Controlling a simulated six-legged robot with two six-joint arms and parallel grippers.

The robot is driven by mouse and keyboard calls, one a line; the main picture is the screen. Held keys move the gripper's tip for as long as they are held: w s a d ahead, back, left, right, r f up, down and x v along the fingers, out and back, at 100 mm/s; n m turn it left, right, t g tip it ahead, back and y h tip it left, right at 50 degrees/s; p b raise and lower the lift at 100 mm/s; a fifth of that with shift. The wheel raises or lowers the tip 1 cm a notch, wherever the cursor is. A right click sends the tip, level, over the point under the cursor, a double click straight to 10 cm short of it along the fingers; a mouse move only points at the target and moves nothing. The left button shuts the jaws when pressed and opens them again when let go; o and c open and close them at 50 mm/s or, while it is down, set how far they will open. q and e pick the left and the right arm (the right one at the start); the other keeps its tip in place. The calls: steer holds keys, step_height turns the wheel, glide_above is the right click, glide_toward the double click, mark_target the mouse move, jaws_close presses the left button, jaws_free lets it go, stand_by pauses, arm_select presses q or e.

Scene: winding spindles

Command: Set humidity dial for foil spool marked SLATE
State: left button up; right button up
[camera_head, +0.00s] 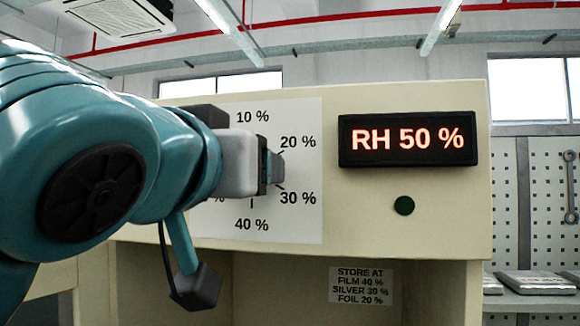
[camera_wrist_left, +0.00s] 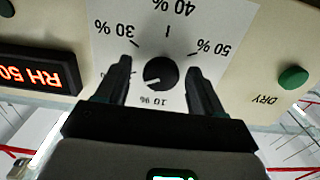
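The round black humidity dial (camera_wrist_left: 162,72) sits on a white scale plate (camera_wrist_left: 185,45) marked 10 % to 50 %. A small light mark shows at the lower left of its face in the wrist view, where the plate appears upside down. My left gripper (camera_wrist_left: 160,64) is open, with one finger on each side of the dial and gaps between. In the head view my left gripper (camera_head: 276,167) hides the dial. The display (camera_head: 408,139) reads RH 50 %. A label (camera_head: 361,286) reads STORE AT FILM 40 %, SILVER 30 %, FOIL 20 %. No spool marked SLATE is visible. My right gripper is out of view.
A dark green round button or lamp (camera_head: 404,205) is below the display. A green button (camera_wrist_left: 292,77) near the word DRY is on the panel's other side. The cabinet's open recess lies below the panel. A pegboard (camera_head: 555,205) with a wrench stands at the right.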

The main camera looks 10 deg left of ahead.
arm_select(q)
steer(key=shift+r, duration=0.1)
steer(key=s+b, duration=0.2)
steer(key=s, duration=1.4)
steer(key=shift+s+a, duration=0.2)
steer(key=shift+a, duration=0.1)
steer(key=shift+w, duration=0.1)
